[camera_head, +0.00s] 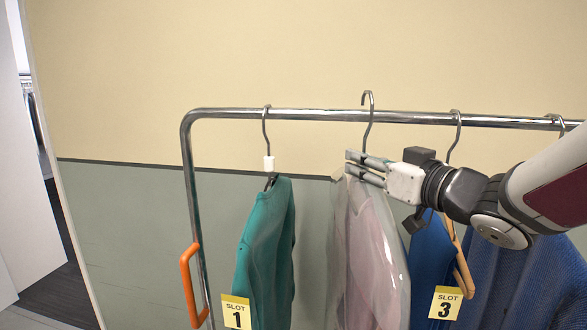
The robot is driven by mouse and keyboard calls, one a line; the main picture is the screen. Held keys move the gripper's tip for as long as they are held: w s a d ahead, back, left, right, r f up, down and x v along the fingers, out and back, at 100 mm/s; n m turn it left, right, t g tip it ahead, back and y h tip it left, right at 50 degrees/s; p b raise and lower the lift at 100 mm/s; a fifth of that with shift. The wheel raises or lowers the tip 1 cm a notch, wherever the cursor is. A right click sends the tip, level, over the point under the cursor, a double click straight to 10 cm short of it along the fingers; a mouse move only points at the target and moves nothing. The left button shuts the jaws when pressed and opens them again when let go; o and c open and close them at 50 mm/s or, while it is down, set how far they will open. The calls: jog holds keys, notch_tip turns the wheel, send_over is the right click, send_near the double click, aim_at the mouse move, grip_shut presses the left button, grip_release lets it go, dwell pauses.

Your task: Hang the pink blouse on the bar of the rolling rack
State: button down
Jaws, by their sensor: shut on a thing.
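The pink blouse (369,235) hangs in a clear cover below my gripper (358,165). My gripper comes in from the right and is shut on the neck of its hanger, under the metal hook (369,110). The hook stands upright and crosses the rack's bar (320,115) in the picture. Its curved top shows a little above the bar, higher than the tops of the other hooks. I cannot tell whether it is in front of the bar or around it. The fingers hide part of the hanger neck.
A teal garment (265,240) hangs at the left, with a yellow slot 1 tag (236,312). Blue garments (525,275) hang at the right, near a slot 3 tag (445,303). An orange handle (190,285) is on the rack's left post. The bar is bare between the teal garment's hook and the blouse's hook.

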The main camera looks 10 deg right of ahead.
jog(key=shift+w+d+b, duration=0.2)
jog(key=shift+w+b, duration=1.25)
jog(key=shift+w, duration=1.4)
jog(key=shift+w+f, duration=0.15)
jog(key=shift+f, duration=0.05)
jog(key=shift+f+b, duration=0.5)
jog(key=shift+f, duration=0.45)
jog(key=c, duration=1.4)
grip_release()
